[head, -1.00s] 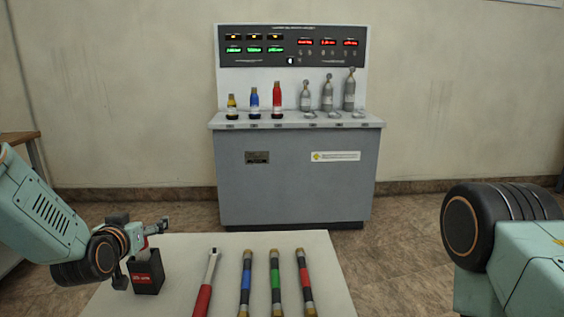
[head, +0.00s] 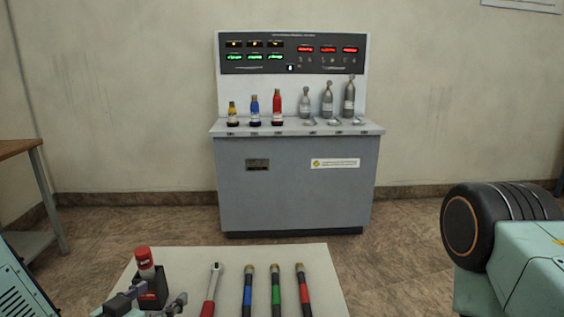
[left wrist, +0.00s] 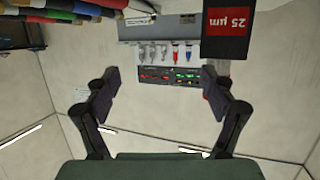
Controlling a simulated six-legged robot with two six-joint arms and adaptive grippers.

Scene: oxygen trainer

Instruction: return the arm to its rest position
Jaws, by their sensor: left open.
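My left gripper (head: 156,302) is low at the left in the head view, its fingers spread and empty. It is just in front of a black block (head: 152,296), partly covering it. A red-topped cylinder (head: 145,262) stands in that block. In the left wrist view, which looks upside down, my left gripper (left wrist: 158,85) has its two dark fingers wide apart with nothing between them. The black block with its red "25 µm" label (left wrist: 231,20) is at the top right there. My right gripper is not in view; only part of my right arm shows.
On the pale table (head: 232,258) lie a red-handled wrench (head: 211,292) and blue, green and red-banded tools (head: 276,291). A grey console (head: 297,180) with bottles stands behind. A brown table (head: 18,147) is at the far left. The floor between is clear.

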